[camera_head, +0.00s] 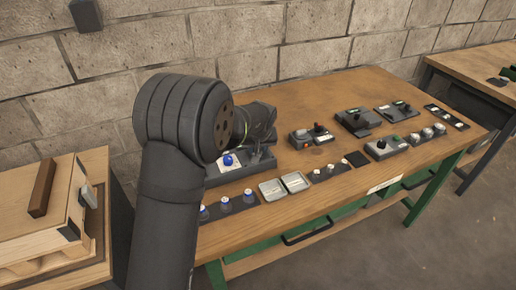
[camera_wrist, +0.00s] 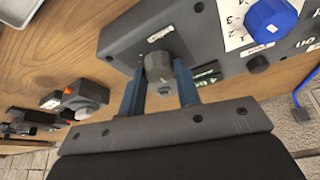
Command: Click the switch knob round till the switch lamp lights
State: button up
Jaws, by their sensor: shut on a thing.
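In the wrist view a grey faceted knob (camera_wrist: 158,66) sits on a dark grey control box (camera_wrist: 120,38), which also shows in the head view (camera_head: 262,163). My gripper (camera_wrist: 159,82) has its two blue fingers on either side of this knob and is shut on it. A small round grey part lies between the fingers, just below the knob; I cannot tell whether it is a lamp. No lit lamp shows clearly on the box. In the head view my arm hides the gripper and the grey knob.
A blue knob (camera_wrist: 270,20) on a numbered white plate and a black button (camera_wrist: 258,64) sit right of my gripper on the same box. Other switch boxes (camera_head: 355,121) and small parts trays (camera_head: 272,190) stand along the wooden bench (camera_head: 330,92). A block wall is behind.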

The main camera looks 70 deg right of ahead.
jog(key=shift+w+m+g+h, duration=0.15)
jog(key=shift+m+g, duration=0.25)
jog(key=shift+m, duration=0.7)
jog(key=shift+w+m+g+h, duration=0.1)
jog(key=shift+m+g+h, duration=0.25)
jog(key=shift+m, duration=0.75)
jog(key=o, duration=1)
jog(key=shift+c, duration=0.2)
jog(key=shift+r, duration=0.1)
jog(key=v, duration=1.7)
jog(key=shift+r, duration=0.2)
jog(key=shift+d, duration=0.1)
jog(key=x, duration=1.7)
jog(key=shift+f, duration=0.3)
